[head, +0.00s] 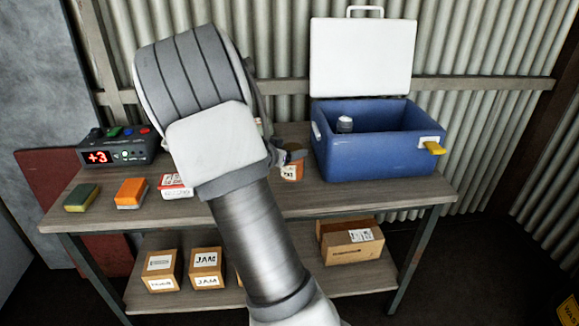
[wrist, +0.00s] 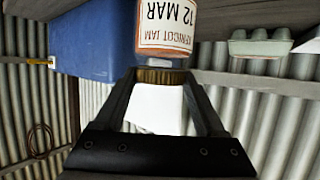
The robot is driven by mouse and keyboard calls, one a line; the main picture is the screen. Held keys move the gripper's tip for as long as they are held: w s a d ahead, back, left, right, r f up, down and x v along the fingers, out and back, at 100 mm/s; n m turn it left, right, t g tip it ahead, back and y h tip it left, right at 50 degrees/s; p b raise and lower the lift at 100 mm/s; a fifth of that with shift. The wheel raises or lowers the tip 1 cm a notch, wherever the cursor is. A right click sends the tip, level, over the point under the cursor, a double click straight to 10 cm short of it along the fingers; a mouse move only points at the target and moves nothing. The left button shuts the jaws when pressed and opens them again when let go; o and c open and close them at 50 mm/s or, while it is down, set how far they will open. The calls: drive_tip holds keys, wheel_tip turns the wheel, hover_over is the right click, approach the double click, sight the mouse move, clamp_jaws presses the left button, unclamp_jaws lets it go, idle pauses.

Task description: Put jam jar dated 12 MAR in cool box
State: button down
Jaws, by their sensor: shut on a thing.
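The apricot jam jar (wrist: 165,25) has a label reading 12 MAR, upside down in the wrist view. My gripper (wrist: 160,77) is shut on its gold lid. In the head view the orange jar (head: 291,168) is upright beside the cool box's left side; my arm partly hides it. I cannot tell whether its base touches the bench. The blue cool box (head: 375,157) stands open on the bench's right, its white lid (head: 362,57) raised. It also shows in the wrist view (wrist: 95,40).
A grey-capped container (head: 344,125) stands inside the cool box at its left. An egg carton (wrist: 260,44) shows in the wrist view. Cardboard boxes (head: 350,243) fill the lower shelf.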

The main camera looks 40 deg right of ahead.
sight(290, 163)
drive_tip(key=shift+w+d+f+b, duration=0.1)
drive_tip(key=shift+f+b, duration=0.9)
drive_tip(key=shift+f, duration=0.95)
drive_tip(key=shift+f, duration=0.2)
unclamp_jaws()
